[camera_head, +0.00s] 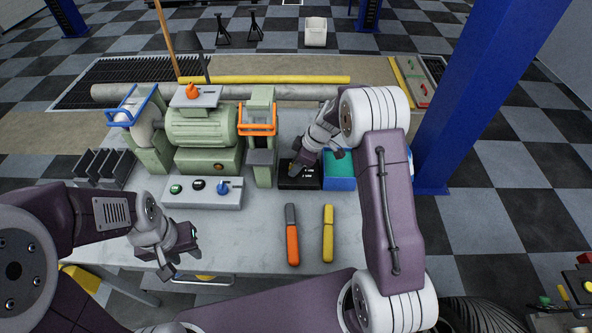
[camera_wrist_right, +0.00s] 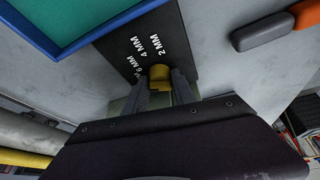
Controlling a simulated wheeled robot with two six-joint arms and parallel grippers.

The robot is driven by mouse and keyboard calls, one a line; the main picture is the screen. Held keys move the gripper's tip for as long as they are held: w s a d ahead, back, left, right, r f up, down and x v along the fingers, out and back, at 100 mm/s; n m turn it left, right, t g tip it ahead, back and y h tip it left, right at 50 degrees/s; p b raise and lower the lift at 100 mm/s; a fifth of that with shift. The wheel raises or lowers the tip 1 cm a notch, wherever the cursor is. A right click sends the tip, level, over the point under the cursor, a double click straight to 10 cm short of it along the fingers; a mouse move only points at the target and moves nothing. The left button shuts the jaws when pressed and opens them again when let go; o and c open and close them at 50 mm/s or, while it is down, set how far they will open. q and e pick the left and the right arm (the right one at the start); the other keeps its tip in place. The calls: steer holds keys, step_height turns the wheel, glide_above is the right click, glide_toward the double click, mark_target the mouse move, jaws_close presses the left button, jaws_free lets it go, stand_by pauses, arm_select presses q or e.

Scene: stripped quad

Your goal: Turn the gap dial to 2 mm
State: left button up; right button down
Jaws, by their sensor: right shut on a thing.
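The gap dial is a dark plate (camera_head: 286,183) on the bench, right of the green grinder. In the right wrist view the plate (camera_wrist_right: 122,45) carries white marks 2 MM, 4 MM and 6 MM, and a yellow knob (camera_wrist_right: 158,73). My right gripper (camera_wrist_right: 160,92) is shut on the knob, one finger on each side. In the head view my right gripper (camera_head: 297,172) hides the knob. Which mark the knob points at I cannot tell. My left gripper (camera_head: 172,268) hangs over the front left of the bench, apart from the dial; its jaw opening is unclear.
A teal-lined blue tray (camera_head: 340,183) stands right beside the dial. The green grinder (camera_head: 202,135) and a grey switch panel (camera_head: 207,203) are to the left. An orange-handled tool (camera_head: 292,245) and a yellow one (camera_head: 328,240) lie in front. A blue post (camera_head: 470,110) rises at right.

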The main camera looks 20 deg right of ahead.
steer(key=m+b, duration=0.1)
steer(key=m, duration=0.1)
steer(key=shift+s+a+f+m+t+h+b, duration=0.1)
steer(key=shift+m+t+h+b, duration=0.2)
steer(key=shift+m+t+h, duration=0.1)
steer(key=shift+s+m, duration=0.1)
steer(key=shift+m, duration=0.8)
steer(key=shift+a+r+m+t+h+p, duration=0.1)
steer(key=shift+r+m+t+h+p, duration=0.2)
steer(key=shift+m+h+p, duration=0.15)
steer(key=m+p, duration=0.1)
steer(key=p, duration=0.1)
steer(key=m+h+p, duration=0.1)
steer(key=p, duration=0.2)
steer(key=r+m+p, duration=0.1)
steer(key=m+p, duration=0.1)
steer(key=shift+a+h+p, duration=0.1)
steer(key=shift+h+p, duration=0.15)
steer(key=shift+p, duration=0.15)
steer(key=m+p, duration=0.1)
steer(key=p, duration=0.4)
steer(key=m+p, duration=0.1)
steer(key=p, duration=0.4)
steer(key=shift+f+t+h+p, duration=0.2)
steer(key=shift+t+h+p, duration=0.1)
steer(key=shift+p, duration=0.05)
steer(key=shift+f+m+p, duration=0.2)
steer(key=shift+m+p, duration=0.05)
steer(key=shift+p, duration=0.35)
steer(key=shift+f, duration=0.15)
